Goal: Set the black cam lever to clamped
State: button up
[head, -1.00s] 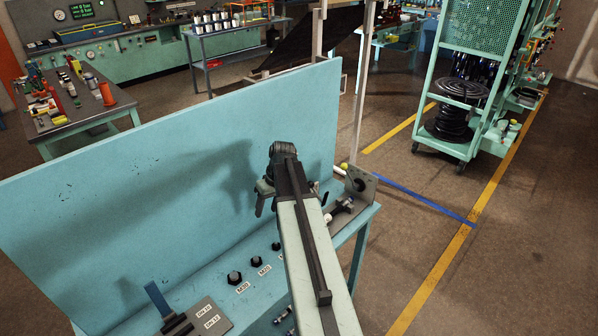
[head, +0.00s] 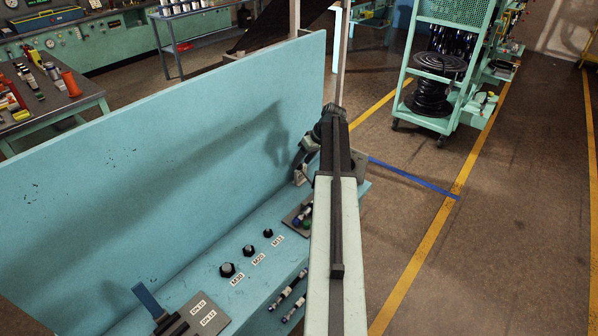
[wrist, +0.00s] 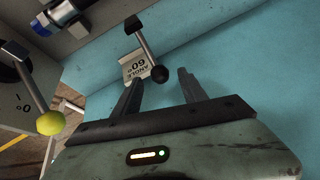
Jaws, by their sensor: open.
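In the wrist view, a lever with a black ball knob (wrist: 159,73) and a metal rod rises from a black block, over a small plate marked "ANGLE 60°" (wrist: 138,66). My gripper (wrist: 160,78) is open. Its two dark fingers point toward the lever, and the black knob shows between their tips; I cannot tell whether they touch it. Nothing is held. In the head view my gripper (head: 304,161) is partly hidden by my arm at the right end of the blue bench, and I cannot make out the black lever there.
In the wrist view, a second lever with a yellow knob (wrist: 50,122) stands at left by a plate marked "0". A blue-and-silver fitting (wrist: 62,17) is at top left. The bench has a tall blue back panel (head: 160,150). Black fittings (head: 249,250) stand along its top.

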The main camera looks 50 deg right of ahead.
jog(key=shift+b+x, duration=0.45)
jog(key=shift+x, duration=0.7)
jog(key=shift+r, duration=0.15)
jog(key=shift+s, duration=0.1)
grip_shut()
jog(key=shift+a, duration=0.2)
jog(key=shift+d, duration=0.1)
